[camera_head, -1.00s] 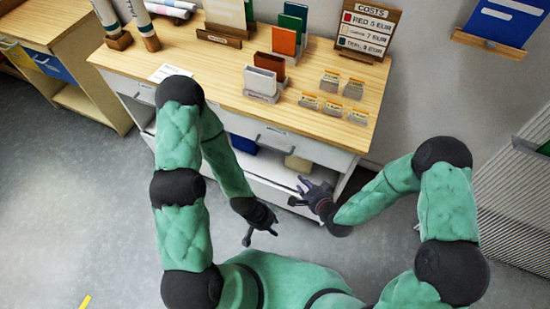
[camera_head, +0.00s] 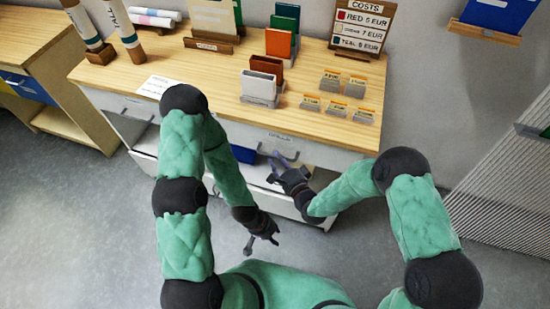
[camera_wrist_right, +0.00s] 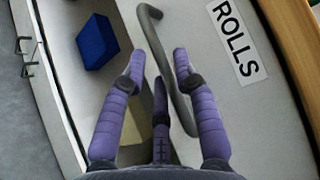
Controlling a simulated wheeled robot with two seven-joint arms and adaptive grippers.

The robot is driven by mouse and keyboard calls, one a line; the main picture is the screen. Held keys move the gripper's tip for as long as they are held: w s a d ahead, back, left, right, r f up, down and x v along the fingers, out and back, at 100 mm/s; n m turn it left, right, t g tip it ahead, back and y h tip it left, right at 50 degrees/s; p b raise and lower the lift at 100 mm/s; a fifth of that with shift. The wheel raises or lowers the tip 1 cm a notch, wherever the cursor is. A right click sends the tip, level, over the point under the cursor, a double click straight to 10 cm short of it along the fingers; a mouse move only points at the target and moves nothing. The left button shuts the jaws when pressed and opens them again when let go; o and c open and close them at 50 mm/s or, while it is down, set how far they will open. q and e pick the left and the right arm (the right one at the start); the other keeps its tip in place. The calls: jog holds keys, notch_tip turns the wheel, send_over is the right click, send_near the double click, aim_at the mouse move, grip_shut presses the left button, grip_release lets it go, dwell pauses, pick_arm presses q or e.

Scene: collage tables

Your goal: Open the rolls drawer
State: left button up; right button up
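The rolls drawer (camera_wrist_right: 240,120) is a pale front with a ROLLS label (camera_wrist_right: 237,40) in the right wrist view. It appears closed, under the wooden top. Its grey bar handle (camera_wrist_right: 150,14) runs between the spread purple fingers of my right gripper (camera_wrist_right: 160,62). The fingers are open around the handle's line, and I cannot tell whether they touch it. In the head view, my right gripper (camera_head: 276,167) is at the drawer front, just below the handle. My left gripper (camera_head: 262,238) hangs lower, over the floor, apart from the furniture; its finger opening is unclear.
A blue box (camera_wrist_right: 97,42) is in the open space below the drawer. The wooden tabletop (camera_head: 195,70) carries card holders, small labelled blocks and a costs sign (camera_head: 362,25). Another drawer (camera_head: 115,103) is at the left. Grey floor (camera_head: 70,220) is free in front.

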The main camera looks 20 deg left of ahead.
jog(key=shift+x, duration=1.15)
grip_shut()
